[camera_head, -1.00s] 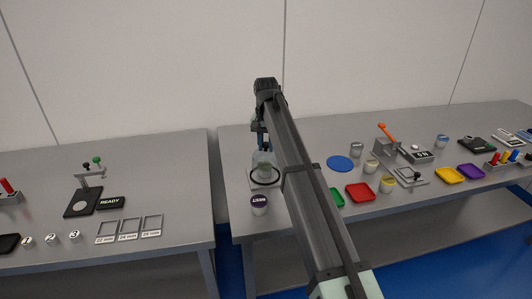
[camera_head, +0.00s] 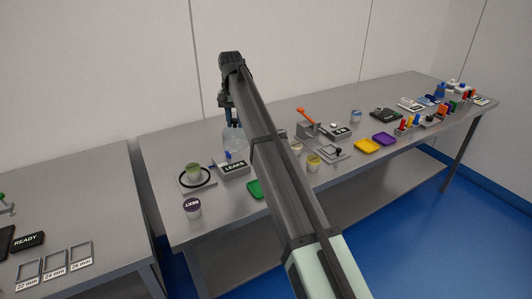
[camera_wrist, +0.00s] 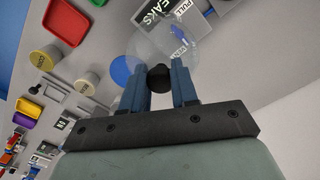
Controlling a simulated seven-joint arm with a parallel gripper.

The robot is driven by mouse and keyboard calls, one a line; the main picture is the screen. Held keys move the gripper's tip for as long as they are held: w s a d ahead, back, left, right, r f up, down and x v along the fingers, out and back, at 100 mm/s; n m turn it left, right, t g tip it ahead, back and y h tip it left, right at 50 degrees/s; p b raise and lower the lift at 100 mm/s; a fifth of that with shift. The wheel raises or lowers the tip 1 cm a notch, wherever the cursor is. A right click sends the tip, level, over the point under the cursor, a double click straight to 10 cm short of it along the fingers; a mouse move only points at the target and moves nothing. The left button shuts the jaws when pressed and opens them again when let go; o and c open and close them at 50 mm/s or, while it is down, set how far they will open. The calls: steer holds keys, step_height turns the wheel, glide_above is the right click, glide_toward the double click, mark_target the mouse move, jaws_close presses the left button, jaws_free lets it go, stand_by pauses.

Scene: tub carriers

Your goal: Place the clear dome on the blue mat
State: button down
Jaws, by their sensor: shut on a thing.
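The clear dome (camera_head: 234,138) hangs below my gripper (camera_head: 230,117) in the head view. The wrist view shows the clear dome (camera_wrist: 150,45) with its black knob (camera_wrist: 159,77) between the fingers of my gripper (camera_wrist: 160,84), which is shut on the knob. The dome is near the LEAKS box; whether its rim touches anything is hard to tell. The blue mat (camera_wrist: 120,71), a round disc, shows partly behind the dome and left finger in the wrist view. My arm appears to hide it in the head view.
An uncovered tub (camera_head: 193,172) stands within a black ring on a plate. The LEAKS box (camera_head: 234,169) and NEXT tub (camera_head: 192,208) are nearby. A red tray (camera_wrist: 66,22) and several tubs lie near the mat. A grey device with an orange lever (camera_head: 309,125) stands farther right.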

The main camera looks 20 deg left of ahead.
steer(key=shift+w+d+n, duration=1.3)
steer(key=shift+w+d, duration=3.1)
steer(key=shift+w, duration=1.55)
step_height(320, 180, down, 10)
steer(key=shift+r, duration=0.25)
steer(key=c, duration=0.9)
jaws_free()
steer(key=shift+f, duration=0.1)
steer(key=shift+o, duration=0.2)
step_height(320, 180, up, 12)
steer(key=shift+a, duration=0.25)
steer(key=shift+s, duration=0.1)
